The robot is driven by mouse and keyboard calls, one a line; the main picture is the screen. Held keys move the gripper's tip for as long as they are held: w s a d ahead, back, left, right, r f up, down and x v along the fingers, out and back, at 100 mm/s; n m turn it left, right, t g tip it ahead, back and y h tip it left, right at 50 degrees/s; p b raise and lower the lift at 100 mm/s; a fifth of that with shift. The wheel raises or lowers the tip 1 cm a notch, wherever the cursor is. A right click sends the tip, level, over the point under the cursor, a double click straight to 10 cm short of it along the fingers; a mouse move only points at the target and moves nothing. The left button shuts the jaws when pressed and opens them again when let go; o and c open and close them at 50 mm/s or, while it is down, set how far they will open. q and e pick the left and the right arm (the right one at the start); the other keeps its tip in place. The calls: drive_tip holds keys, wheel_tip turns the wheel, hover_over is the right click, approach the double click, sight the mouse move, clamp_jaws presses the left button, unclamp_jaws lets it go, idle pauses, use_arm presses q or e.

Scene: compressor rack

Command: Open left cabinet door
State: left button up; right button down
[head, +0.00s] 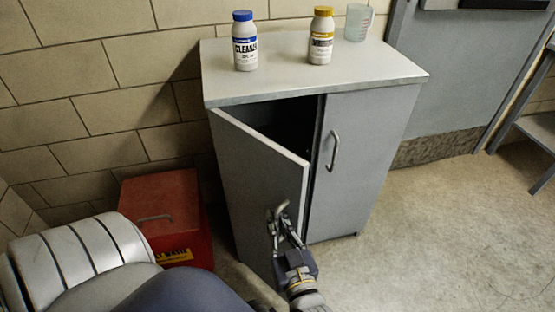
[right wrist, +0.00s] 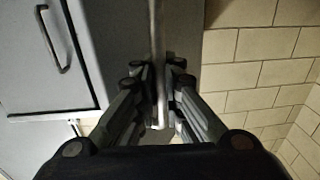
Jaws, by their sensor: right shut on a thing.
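The grey cabinet (head: 375,140) stands against the wall. Its left door (head: 250,165) is partly open, swung out toward me, with a dark gap behind its free edge. My right gripper (head: 281,218) is at the handle (head: 282,207) low on this door and is shut on it. My left gripper is not in view.
A white bottle with a blue cap (head: 244,45), one with a yellow cap (head: 320,40) and a clear beaker (head: 358,22) stand on the cabinet top. A red box (head: 165,210) is on the floor left of the cabinet, near the open door.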

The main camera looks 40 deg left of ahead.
drive_tip(key=shift+w+d+f, duration=0.1)
drive_tip(key=shift+d+f, duration=0.1)
drive_tip(key=shift+f, duration=0.1)
drive_tip(key=c, duration=2)
unclamp_jaws()
drive_tip(key=shift+r, duration=0.2)
drive_tip(key=v, duration=1.2)
drive_tip(key=shift+d, duration=0.15)
